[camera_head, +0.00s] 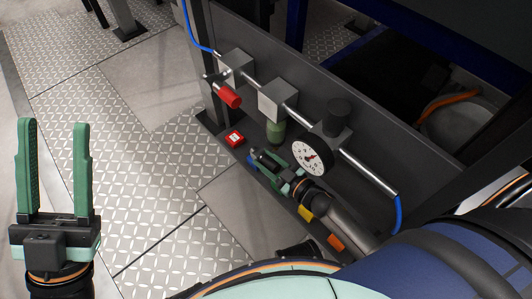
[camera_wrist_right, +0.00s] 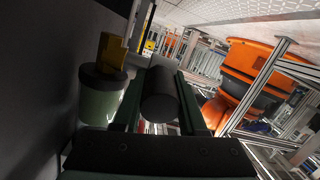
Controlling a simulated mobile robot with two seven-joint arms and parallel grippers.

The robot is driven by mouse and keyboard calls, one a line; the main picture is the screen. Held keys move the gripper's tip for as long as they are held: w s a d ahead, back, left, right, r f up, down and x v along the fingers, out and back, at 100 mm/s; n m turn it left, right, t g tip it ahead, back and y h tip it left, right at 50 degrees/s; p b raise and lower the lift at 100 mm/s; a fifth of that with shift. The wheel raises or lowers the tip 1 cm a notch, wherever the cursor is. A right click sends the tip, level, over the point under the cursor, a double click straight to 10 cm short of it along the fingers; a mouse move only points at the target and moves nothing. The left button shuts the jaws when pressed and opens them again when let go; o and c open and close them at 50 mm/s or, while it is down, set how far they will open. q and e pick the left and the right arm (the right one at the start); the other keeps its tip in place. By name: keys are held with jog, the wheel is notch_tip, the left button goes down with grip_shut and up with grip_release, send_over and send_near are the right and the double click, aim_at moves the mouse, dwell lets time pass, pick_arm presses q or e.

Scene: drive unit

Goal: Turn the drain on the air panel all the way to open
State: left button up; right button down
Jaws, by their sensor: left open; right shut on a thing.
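The air panel (camera_head: 375,150) is a dark plate with metal blocks and pipes. A green bowl (camera_head: 276,131) hangs under its middle block. In the right wrist view the green bowl (camera_wrist_right: 101,108) is at the left, with a black end cap and a yellow piece (camera_wrist_right: 112,50) on it. My right gripper (camera_head: 262,161) is below and in front of the bowl. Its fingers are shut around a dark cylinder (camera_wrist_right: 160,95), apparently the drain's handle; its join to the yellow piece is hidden. My left gripper (camera_head: 54,125) is open and empty at the far left, away from the panel.
A red handle (camera_head: 229,97) sticks out at the panel's left. A round gauge (camera_head: 311,157) and black knob (camera_head: 337,117) are close to my right gripper. A small red box (camera_head: 235,138) sits low by the panel. The plated floor (camera_head: 165,160) at left is clear.

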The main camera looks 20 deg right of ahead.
jog(key=r+g+p, duration=0.1)
jog(key=p, duration=0.4)
jog(key=shift+w+r+g+h+p, duration=0.1)
jog(key=shift+g+h+p, duration=0.2)
jog(key=shift+g, duration=0.1)
jog(key=shift+f+p, duration=0.2)
jog(key=shift+p, duration=0.15)
pick_arm(q)
notch_tip(320, 180, up, 8)
jog(key=m, duration=0.1)
jog(key=shift+s+a+f, duration=0.15)
jog(key=shift+a, duration=0.2)
jog(key=shift+f+t, duration=0.1)
jog(key=shift+t, duration=0.2)
pick_arm(e)
jog(key=shift+f, duration=0.1)
jog(key=c, duration=0.8)
grip_release()
jog(key=shift+o, duration=0.2)
